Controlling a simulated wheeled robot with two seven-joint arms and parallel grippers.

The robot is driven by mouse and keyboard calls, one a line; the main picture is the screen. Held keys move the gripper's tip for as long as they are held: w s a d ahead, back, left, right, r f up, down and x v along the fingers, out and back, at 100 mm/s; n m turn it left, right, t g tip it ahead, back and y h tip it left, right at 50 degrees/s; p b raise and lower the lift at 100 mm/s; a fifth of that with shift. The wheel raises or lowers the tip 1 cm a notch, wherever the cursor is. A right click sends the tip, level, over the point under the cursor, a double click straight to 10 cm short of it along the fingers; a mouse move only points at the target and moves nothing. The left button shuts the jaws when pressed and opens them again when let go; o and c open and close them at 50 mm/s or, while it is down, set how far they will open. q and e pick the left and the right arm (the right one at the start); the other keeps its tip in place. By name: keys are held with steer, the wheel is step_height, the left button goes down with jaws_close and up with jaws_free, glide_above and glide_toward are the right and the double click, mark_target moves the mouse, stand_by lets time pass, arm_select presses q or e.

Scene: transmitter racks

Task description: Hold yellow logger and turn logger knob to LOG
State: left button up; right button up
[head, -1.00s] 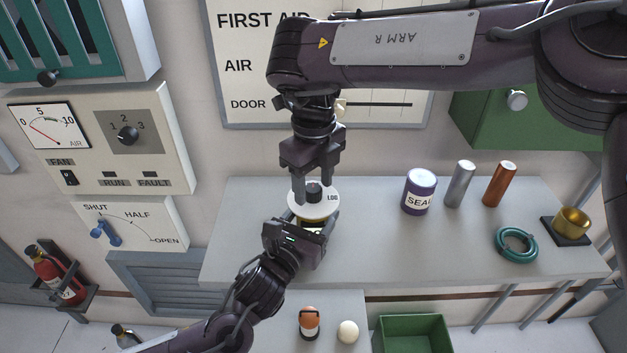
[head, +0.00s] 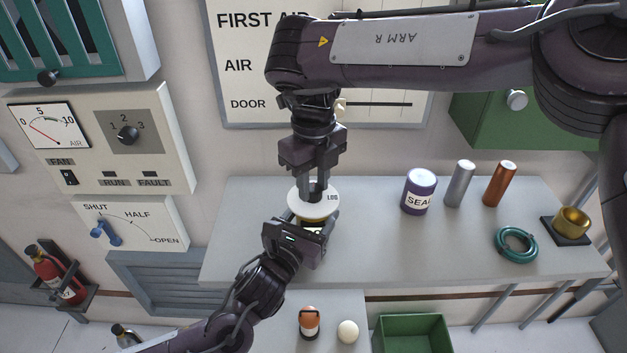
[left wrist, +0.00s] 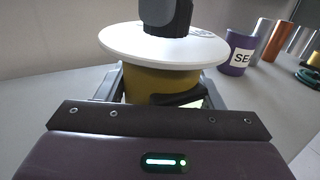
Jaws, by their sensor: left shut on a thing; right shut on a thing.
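The yellow logger (left wrist: 150,86) stands on the grey bench, with a white dial disc (head: 310,208) on top marked LOG at its right. My left gripper (head: 313,228) is shut on the logger's body from the front; the body also shows below the disc in the left wrist view. My right gripper (head: 314,196) points down from above and is shut on the dark logger knob (head: 315,189) at the disc's middle. The fingers hide most of the knob, and I cannot tell which way its pointer faces.
On the bench (head: 380,245) to the right stand a purple SEAL can (head: 419,191), a silver cylinder (head: 460,184) and a copper cylinder (head: 499,184). A teal ring (head: 517,245) and a brass cup (head: 573,221) lie further right. A wall panel with a valve lever (head: 104,233) is at left.

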mark_target(313, 187)
steer(key=m, duration=0.8)
steer(key=shift+w+m, duration=0.1)
steer(key=shift+m, duration=0.3)
steer(key=m, duration=0.4)
steer(key=shift+m, duration=2.1)
steer(key=o, duration=1)
step_height(313, 187, up, 12)
steer(key=shift+r, duration=0.1)
